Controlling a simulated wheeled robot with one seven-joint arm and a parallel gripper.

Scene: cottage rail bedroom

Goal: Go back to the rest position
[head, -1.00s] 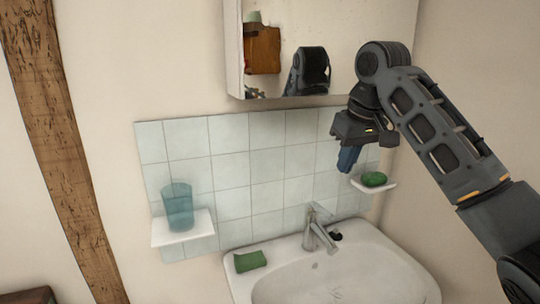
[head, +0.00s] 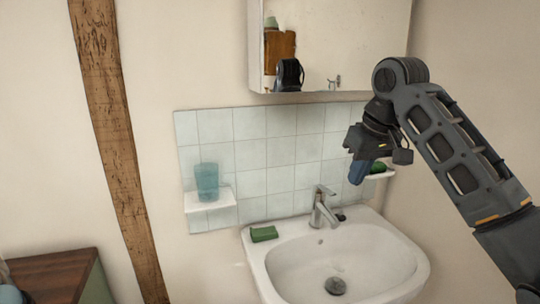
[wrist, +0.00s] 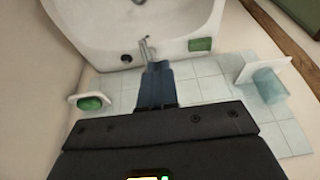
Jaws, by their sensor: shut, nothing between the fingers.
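My gripper (head: 357,172) is in front of the tiled wall, to the right of the tap, with its blue fingers pointing down. The fingers (wrist: 156,85) are shut with nothing between them. In the head view the gripper partly covers the right soap shelf and the green soap (head: 378,167) on it. The same soap shows at the left of the wrist view (wrist: 90,103), apart from the fingers.
A white sink (head: 290,262) with a tap (head: 322,208) stands below. A green sponge-like block (head: 264,233) lies on its rim. A blue cup (head: 207,181) stands on the left shelf (head: 211,202). A mirror cabinet (head: 350,50) hangs above. A wooden cabinet (head: 50,275) is at lower left.

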